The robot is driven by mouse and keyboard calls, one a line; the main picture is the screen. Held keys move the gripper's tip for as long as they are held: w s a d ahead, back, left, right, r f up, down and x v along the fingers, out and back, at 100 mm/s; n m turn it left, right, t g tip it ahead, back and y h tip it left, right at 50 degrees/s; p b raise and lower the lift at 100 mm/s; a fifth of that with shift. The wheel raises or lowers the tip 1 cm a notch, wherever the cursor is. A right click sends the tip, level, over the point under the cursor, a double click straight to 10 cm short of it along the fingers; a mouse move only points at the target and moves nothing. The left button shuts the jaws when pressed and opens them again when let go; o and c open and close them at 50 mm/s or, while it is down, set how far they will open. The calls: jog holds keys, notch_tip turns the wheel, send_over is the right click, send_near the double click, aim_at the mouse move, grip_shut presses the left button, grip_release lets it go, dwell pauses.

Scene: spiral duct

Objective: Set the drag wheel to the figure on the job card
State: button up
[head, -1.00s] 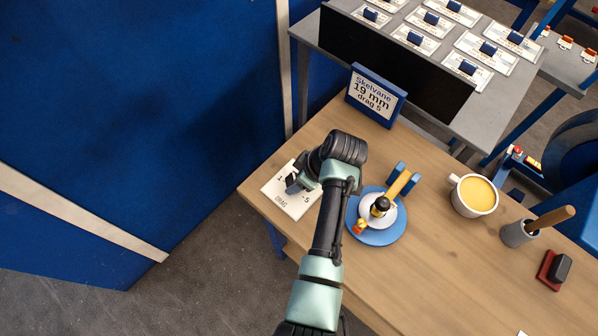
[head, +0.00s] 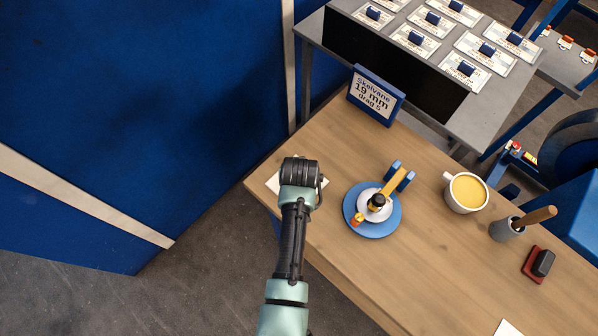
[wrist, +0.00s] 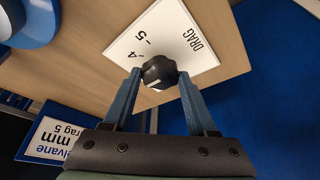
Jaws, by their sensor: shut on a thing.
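The drag wheel is a small dark knob (wrist: 158,70) on a white plate (wrist: 190,42) marked DRAG. The figures 4 and 5 show on the plate in the wrist view; other figures are hidden. My gripper (wrist: 160,77) is shut on the knob, one blue finger on each side. A pale mark shows on the knob's near side; I cannot tell which figure it points at. The job card (head: 376,95) stands in a blue frame at the table's back edge and reads "Skelvane 19 mm drag 5". In the head view my arm covers the knob and most of the plate (head: 272,183).
A blue round base (head: 372,226) with a white disc and yellow arm stands right of my arm. A yellow-filled mug (head: 466,192), a grey pot with a wooden handle (head: 507,229) and a red-and-black block (head: 537,264) are farther right. The wooden table's front middle is clear.

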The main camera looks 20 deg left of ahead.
jog(key=m, duration=0.1)
jog(key=m+h, duration=0.1)
jog(key=m, duration=0.2)
jog(key=shift+a+m+h, duration=0.25)
jog(key=shift+m+h, duration=0.05)
jog(key=shift+h, duration=0.1)
jog(key=m+h+b, duration=0.1)
jog(key=m, duration=0.1)
jog(key=m+b, duration=0.1)
jog(key=m, duration=0.1)
jog(key=shift+a+f+m+h, duration=0.1)
jog(key=shift+a+m+h, duration=0.1)
jog(key=shift+m+h, duration=0.15)
jog(key=m+h+b, duration=0.1)
jog(key=m, duration=0.1)
jog(key=m+b, duration=0.1)
jog(key=m, duration=0.1)
jog(key=shift+w+a+m+g+h+b, duration=0.15)
jog(key=shift+a+m+g+h+b, duration=0.1)
jog(key=shift+g+h+b, duration=0.15)
jog(key=shift+w+m+g+h+b, duration=0.1)
jog(key=shift+m+g+h+b, duration=0.45)
jog(key=shift+m+b, duration=1.2)
jog(key=shift+m+g+p, duration=0.25)
jog(key=shift+m+p, duration=0.05)
jog(key=shift+m, duration=0.15)
jog(key=o, duration=1.4)
jog(key=shift+c, duration=0.2)
